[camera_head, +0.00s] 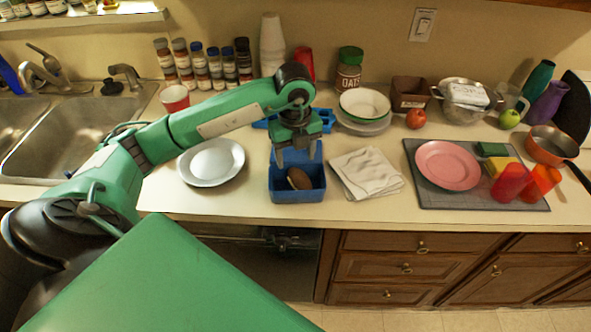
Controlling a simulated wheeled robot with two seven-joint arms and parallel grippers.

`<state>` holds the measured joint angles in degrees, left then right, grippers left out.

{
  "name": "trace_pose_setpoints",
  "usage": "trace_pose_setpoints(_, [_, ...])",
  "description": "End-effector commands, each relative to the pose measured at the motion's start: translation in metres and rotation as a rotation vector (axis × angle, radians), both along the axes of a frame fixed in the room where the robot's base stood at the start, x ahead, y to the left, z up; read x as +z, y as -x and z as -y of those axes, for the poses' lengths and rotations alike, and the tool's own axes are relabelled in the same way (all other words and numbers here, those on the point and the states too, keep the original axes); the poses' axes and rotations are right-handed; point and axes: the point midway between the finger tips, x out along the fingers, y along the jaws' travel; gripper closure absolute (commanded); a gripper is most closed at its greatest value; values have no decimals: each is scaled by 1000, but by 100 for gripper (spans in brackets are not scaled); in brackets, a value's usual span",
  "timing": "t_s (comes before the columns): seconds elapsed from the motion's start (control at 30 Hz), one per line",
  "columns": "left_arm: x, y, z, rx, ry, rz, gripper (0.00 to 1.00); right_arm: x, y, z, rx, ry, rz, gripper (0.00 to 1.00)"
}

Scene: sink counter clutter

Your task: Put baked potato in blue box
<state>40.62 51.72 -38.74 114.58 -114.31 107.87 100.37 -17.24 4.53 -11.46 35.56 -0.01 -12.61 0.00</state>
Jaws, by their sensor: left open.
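The blue box (298,194) stands on the counter near its front edge, in the middle of the view. The brown baked potato (299,179) lies inside it, with a pale patch on its left side. My left gripper (296,161) points down over the box's back part, its fingers apart just above and behind the potato. It is open and holds nothing. My right gripper is not in view.
A white plate (211,162) lies left of the box and a folded cloth (366,173) lies right of it. A grey mat (475,200) bears a pink plate (448,165) and cups. Stacked bowls (364,105) stand behind. The sink (62,135) is at left.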

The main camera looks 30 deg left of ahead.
Motion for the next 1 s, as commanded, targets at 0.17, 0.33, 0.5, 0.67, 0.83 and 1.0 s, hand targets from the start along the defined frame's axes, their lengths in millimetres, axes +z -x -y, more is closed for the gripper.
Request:
trace_pose_setpoints(0.17, [35,0,0,0,1,4,39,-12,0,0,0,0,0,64])
trace_pose_setpoints(0.33, [56,1,0,2,0,1,39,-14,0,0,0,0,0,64])
trace_pose_setpoints(0.5, [64,1,0,1,1,1,39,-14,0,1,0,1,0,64])
trace_pose_setpoints(0.67, [65,1,0,1,0,0,39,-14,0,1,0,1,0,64])
trace_pose_setpoints(0.83, [65,1,0,1,0,0,39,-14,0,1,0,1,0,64])
trace_pose_setpoints(1.0, [65,1,0,1,0,0,39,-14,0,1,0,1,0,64])
